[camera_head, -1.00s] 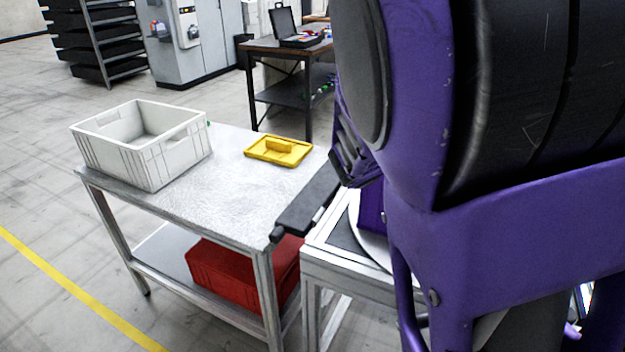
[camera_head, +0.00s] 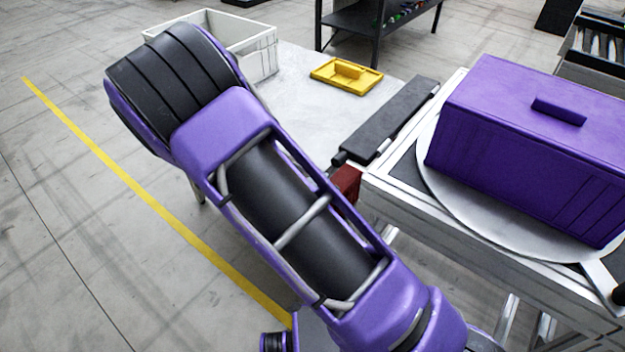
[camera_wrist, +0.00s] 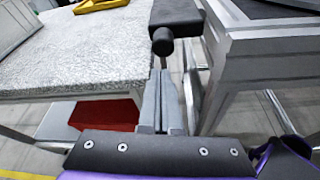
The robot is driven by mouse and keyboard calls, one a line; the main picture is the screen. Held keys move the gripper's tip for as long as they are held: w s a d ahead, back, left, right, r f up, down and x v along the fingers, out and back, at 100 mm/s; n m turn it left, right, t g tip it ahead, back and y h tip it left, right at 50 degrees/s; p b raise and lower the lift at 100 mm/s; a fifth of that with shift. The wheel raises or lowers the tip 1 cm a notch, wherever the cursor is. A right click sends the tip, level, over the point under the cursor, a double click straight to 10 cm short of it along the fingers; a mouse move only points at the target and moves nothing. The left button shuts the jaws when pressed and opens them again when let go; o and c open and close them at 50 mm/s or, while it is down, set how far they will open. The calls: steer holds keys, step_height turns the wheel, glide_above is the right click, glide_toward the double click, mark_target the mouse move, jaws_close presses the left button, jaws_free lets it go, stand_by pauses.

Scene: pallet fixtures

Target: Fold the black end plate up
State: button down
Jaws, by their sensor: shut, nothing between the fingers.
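The black end plate (camera_head: 390,120) is a long dark flap at the left end of the silver fixture frame (camera_head: 480,255). It sticks out about level, beside the table. A short round black knob or rod end shows at its near corner. In the wrist view the plate (camera_wrist: 175,12) is at the top centre, with the round end below it. My gripper (camera_wrist: 163,75) is shut and empty, its grey fingertips pointing toward that round end. I cannot tell whether they touch. The gripper does not show in the head view, where my arm fills the left and middle.
A purple box (camera_head: 540,140) with a handle sits on a round turntable (camera_head: 470,220) on the frame. A red crate (camera_wrist: 100,115) is on the lower shelf. A narrow gap separates table and frame.

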steer(key=x, duration=0.5)
steer(key=shift+w+d, duration=0.1)
steer(key=shift+w, duration=0.1)
stand_by(0.4)
steer(key=shift+r+b, duration=0.1)
steer(key=shift+b, duration=0.25)
